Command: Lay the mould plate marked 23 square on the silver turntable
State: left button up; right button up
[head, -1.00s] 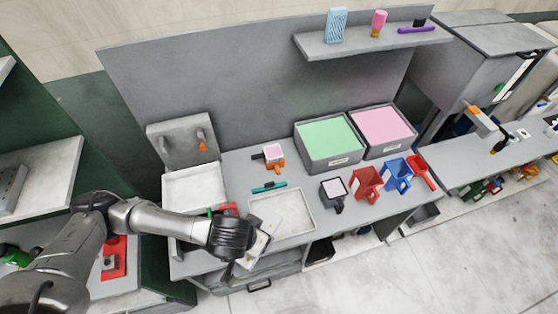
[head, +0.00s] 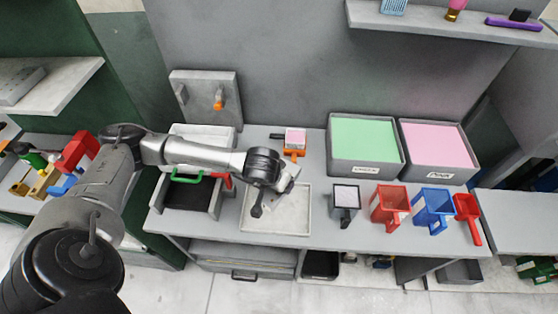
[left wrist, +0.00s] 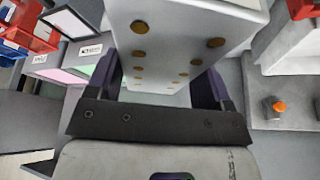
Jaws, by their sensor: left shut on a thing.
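My left gripper (left wrist: 158,90) is shut on a pale block-like plate (left wrist: 180,20) with two rows of brass-coloured studs, seen in the left wrist view. No number shows on its visible face, so I cannot tell whether it is the one marked 23. In the head view my left gripper (head: 278,198) is over the shallow pale tray (head: 262,228), and the arm hides most of the held plate. I cannot make out a silver turntable in either view. My right gripper is out of view.
Behind are a green-filled bin (head: 365,171) and a pink-filled bin (head: 437,175). A red holder (head: 388,206), a blue holder (head: 433,208) and a grey pad box (head: 345,204) stand to the right. A press-like unit with a green handle (head: 187,178) is at left.

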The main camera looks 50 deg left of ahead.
pick_arm(q)
jog(key=w+a+f+n+y+b, duration=0.1)
jog(key=a+f+n+b, duration=0.1)
jog(key=a+f+b, duration=0.35)
jog(key=w+a+f+n+g+b, duration=0.1)
jog(key=w+a+f+n+b, duration=0.1)
jog(key=a+b, duration=0.55)
jog(key=w+a+f+n+y+b, duration=0.1)
jog(key=a+f+b, duration=0.3)
jog(key=a+b, duration=0.25)
jog(key=w+a+f, duration=0.2)
jog(key=a, duration=0.1)
jog(key=w+a+f, duration=0.2)
jog(key=w+a, duration=0.1)
jog(key=w+a+f, duration=0.2)
jog(key=w+a, duration=0.1)
jog(key=shift+f+b, duration=0.2)
jog(key=shift+b, duration=0.1)
jog(key=shift+f+b, duration=0.35)
jog(key=shift+f, duration=1.7)
jog(key=shift+f, duration=0.15)
jog(key=o, duration=1.3)
